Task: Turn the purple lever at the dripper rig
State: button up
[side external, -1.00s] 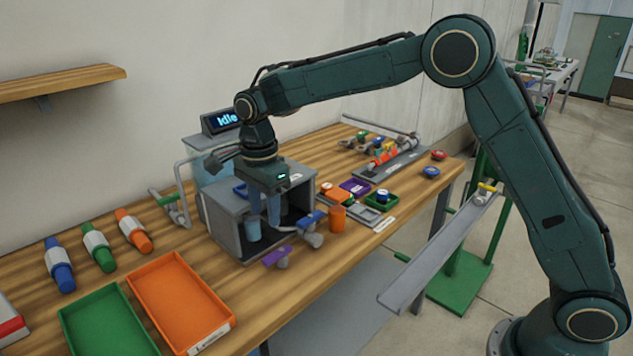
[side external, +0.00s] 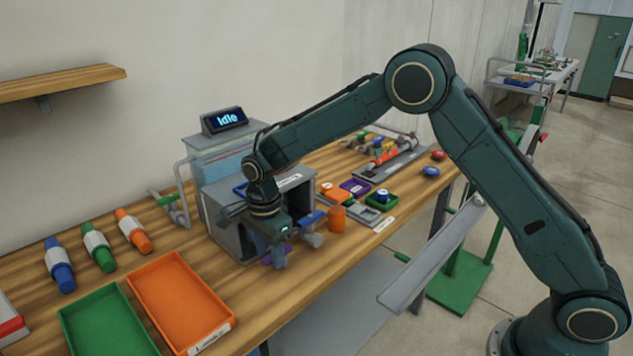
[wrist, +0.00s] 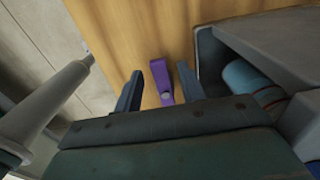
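The dripper rig is a grey open-fronted box (side external: 296,190) on the wooden bench. Its purple lever (wrist: 161,80) shows in the wrist view, between the two fingers of my gripper (wrist: 159,88), with a gap on each side. My gripper is open; neither finger appears to touch the lever. In the side view my gripper (side external: 279,258) is low at the front of the box and hides most of the purple lever (side external: 265,259). I cannot tell whether the fingertips are level with the lever. A display (side external: 225,120) above the rig reads "Idle".
A blue lever (side external: 312,218) and an orange cup (side external: 337,218) stand close to the right of my gripper. The grey housing (wrist: 275,45) is close on the right in the wrist view. An orange tray (side external: 160,268) and a green tray (side external: 75,312) lie at front left.

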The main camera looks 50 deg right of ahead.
grip_shut()
jog(key=shift+s+d+n, duration=0.1)
jog(key=shift+s+n, duration=0.2)
jog(key=shift+n, duration=0.7)
jog(key=shift+s+n, duration=0.3)
jog(key=shift+n, duration=0.7)
grip_release()
jog(key=shift+r, duration=0.1)
